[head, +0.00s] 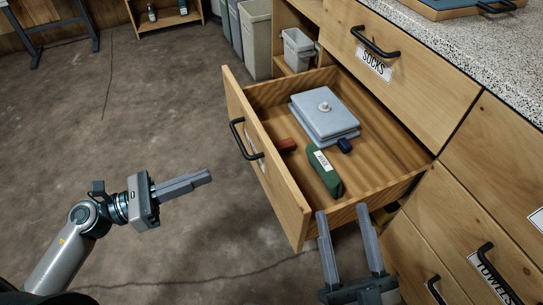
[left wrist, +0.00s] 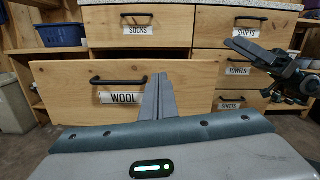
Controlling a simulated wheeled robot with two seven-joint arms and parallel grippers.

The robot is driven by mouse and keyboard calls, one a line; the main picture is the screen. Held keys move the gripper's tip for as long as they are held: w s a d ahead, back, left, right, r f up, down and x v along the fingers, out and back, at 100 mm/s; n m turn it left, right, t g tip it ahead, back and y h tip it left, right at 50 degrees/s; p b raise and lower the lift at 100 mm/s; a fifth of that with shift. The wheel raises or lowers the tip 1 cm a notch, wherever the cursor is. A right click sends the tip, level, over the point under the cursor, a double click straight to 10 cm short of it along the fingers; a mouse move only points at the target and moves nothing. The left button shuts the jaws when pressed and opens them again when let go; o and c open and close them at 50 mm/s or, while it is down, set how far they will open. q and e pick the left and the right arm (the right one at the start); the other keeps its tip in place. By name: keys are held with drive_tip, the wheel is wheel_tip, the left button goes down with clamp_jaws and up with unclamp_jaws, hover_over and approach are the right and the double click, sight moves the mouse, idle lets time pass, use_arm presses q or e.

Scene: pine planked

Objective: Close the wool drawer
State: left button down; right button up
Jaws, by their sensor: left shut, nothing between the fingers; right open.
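The wool drawer (head: 287,196) is pulled well out of the cabinet in the head view. Its front, with a black bar handle and a WOOL label (left wrist: 122,97), faces the left wrist camera. My right gripper (head: 342,210) is open and empty at the drawer's near side; contact is unclear.
The socks drawer (head: 405,75) above and the towels drawer (head: 470,235) look shut. A speckled countertop (head: 460,35) tops the cabinet. Grey bins (head: 255,35) stand beyond the drawer. A blue tub (left wrist: 61,35) sits on a shelf. The floor left of the drawer is clear.

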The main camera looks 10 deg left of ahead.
use_arm(q)
drive_tip(key=shift+w+a+f+m+y, duration=0.25)
drive_tip(key=shift+w+a+m+y, duration=0.25)
drive_tip(key=shift+m, duration=0.4)
use_arm(e)
drive_tip(key=shift+s+d+f, duration=0.15)
drive_tip(key=shift+d+f, duration=0.05)
drive_tip(key=shift+f, duration=0.05)
use_arm(q)
drive_tip(key=shift+w+d, duration=0.1)
drive_tip(key=shift+w, duration=0.05)
drive_tip(key=p, duration=0.2)
approach(267, 152)
drive_tip(key=x, duration=0.5)
drive_tip(key=shift+r, duration=0.15)
drive_tip(key=shift+x, duration=0.75)
use_arm(e)
wheel_tip(267, 152, down, 6)
drive_tip(key=w+g+h, duration=0.1)
drive_tip(key=w+g, duration=0.1)
drive_tip(key=g, duration=0.1)
drive_tip(key=shift+w+d+r+g+h, duration=0.2)
drive_tip(key=shift+g+h, duration=0.1)
drive_tip(key=shift+h, duration=0.1)
use_arm(q)
drive_tip(key=shift+d, duration=0.15)
use_arm(e)
drive_tip(key=shift+f, duration=0.1)
